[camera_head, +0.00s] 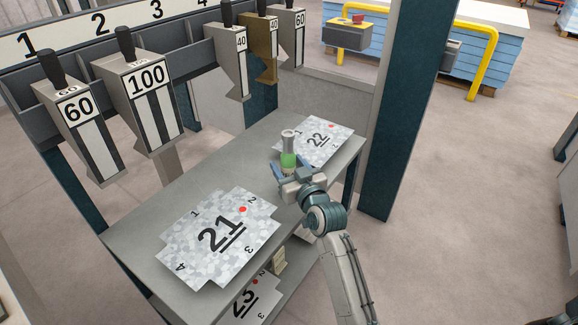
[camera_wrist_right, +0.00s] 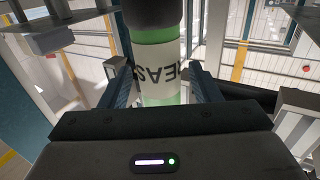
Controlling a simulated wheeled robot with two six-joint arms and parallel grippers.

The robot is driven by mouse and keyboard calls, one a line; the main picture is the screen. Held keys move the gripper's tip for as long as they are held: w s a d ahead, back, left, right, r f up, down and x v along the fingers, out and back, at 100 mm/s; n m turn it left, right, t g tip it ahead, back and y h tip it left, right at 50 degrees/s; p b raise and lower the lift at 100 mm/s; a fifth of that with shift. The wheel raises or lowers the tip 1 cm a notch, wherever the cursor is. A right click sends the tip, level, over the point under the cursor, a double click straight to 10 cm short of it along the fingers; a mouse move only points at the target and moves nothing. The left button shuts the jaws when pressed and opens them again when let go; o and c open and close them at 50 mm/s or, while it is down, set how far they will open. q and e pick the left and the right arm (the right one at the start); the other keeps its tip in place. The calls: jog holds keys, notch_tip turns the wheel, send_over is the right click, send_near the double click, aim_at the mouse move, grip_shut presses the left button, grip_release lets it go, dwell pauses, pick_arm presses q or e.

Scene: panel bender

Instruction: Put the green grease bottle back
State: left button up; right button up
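The grease bottle (camera_head: 288,158) is green with a pale label and a grey top. It is upright over the far part of the grey bench top (camera_head: 165,222), near the plate marked 22. My right gripper (camera_head: 291,168) is at the bottle, with one blue finger on each side. In the right wrist view the bottle (camera_wrist_right: 160,60) shows between the fingers, with narrow gaps beside it and part of its label lettering upside down. The fingers look open around it. The bottle's base is hidden, so I cannot tell whether it rests on the bench. My left gripper is not in view.
Plate 21 (camera_head: 190,250) lies on the near part of the bench and plate 22 (camera_head: 325,135) on the far part. Plate 23 (camera_head: 238,306) is on the lower shelf. Numbered tool blocks (camera_head: 150,110) hang from the rack behind. A dark teal post (camera_head: 400,120) stands beyond the bench.

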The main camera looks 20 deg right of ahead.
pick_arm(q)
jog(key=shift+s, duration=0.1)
pick_arm(e)
jog(key=shift+r, duration=0.1)
jog(key=shift+s+d, duration=0.2)
jog(key=shift+s, duration=0.9)
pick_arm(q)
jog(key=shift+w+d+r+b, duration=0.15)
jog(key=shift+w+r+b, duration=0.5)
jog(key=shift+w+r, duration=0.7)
pick_arm(e)
jog(key=s+d, duration=0.1)
jog(key=s, duration=0.8)
jog(key=shift+s+d, duration=0.15)
jog(key=shift+s, duration=0.2)
